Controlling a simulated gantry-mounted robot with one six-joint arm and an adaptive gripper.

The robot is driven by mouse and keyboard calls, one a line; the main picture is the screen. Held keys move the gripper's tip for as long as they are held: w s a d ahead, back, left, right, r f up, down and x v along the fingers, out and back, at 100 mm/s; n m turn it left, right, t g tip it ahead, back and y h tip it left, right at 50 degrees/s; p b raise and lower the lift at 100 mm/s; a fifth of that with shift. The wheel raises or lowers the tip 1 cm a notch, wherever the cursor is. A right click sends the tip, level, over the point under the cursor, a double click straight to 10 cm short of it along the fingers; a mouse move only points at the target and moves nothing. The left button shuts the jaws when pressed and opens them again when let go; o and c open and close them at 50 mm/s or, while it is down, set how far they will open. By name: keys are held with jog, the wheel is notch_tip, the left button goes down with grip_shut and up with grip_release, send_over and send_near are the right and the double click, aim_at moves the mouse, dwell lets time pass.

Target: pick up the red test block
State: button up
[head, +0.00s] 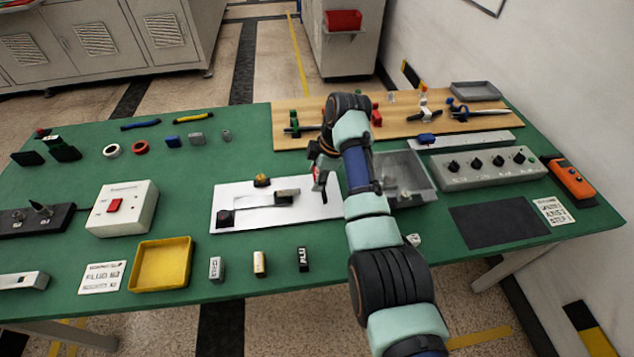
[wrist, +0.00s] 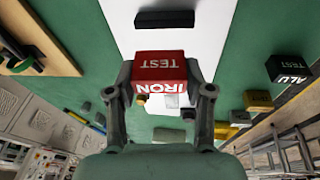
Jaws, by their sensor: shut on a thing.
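The red test block (wrist: 165,68), marked TEST and IRON, is between the two fingers of my gripper (wrist: 159,92) in the wrist view. My gripper is shut on it, with one finger against each side. In the head view my gripper (head: 319,172) is above the right part of the white board (head: 290,213). Only a small red patch of the block shows there; my arm and gripper hide the rest. In the wrist view the white board and green table lie beyond the block.
Three small blocks stand along the front: a grey one (head: 216,268), a brass-coloured one (head: 260,264) and a black ALU one (head: 303,259). A yellow tray (head: 162,284) is left of them. A grey bin (head: 425,183) and a knob box (head: 485,168) are at right.

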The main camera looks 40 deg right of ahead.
aim_at(317, 173)
notch_tip(317, 173, up, 15)
jog(key=p, duration=0.3)
jog(key=shift+f+p, duration=0.2)
jog(key=shift+p, duration=0.15)
